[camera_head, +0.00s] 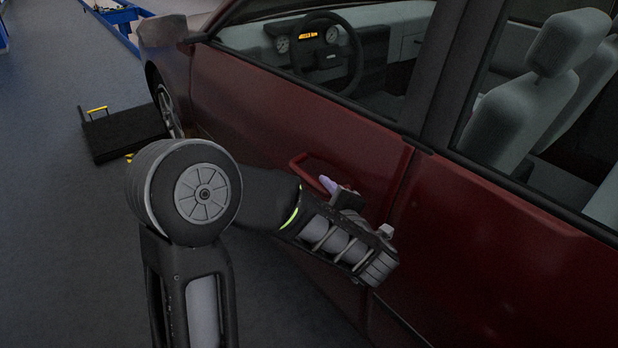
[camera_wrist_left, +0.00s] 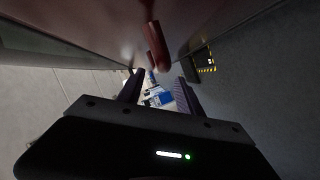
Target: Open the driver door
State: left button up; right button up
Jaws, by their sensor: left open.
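The red car's driver door (camera_head: 240,110) fills the middle of the head view and looks closed. Its red loop handle (camera_head: 299,162) stands out from the panel. My left gripper (camera_head: 352,200) is open and empty beside the door, close to the handle's right end. The gripper and wrist hide part of the handle. In the left wrist view the two fingers (camera_wrist_left: 160,90) are apart, and the handle (camera_wrist_left: 156,46) shows just beyond them, roughly in line with the gap. I cannot tell whether it touches a finger. My right gripper is not in view.
The rear door (camera_head: 500,250) adjoins on the right. Grey floor (camera_head: 60,240) is clear on the left.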

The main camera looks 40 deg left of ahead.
aim_at(310, 180)
pick_arm(q)
jog(key=shift+x, duration=3.95)
jog(key=shift+s, duration=0.1)
jog(key=shift+f, duration=0.1)
grip_shut()
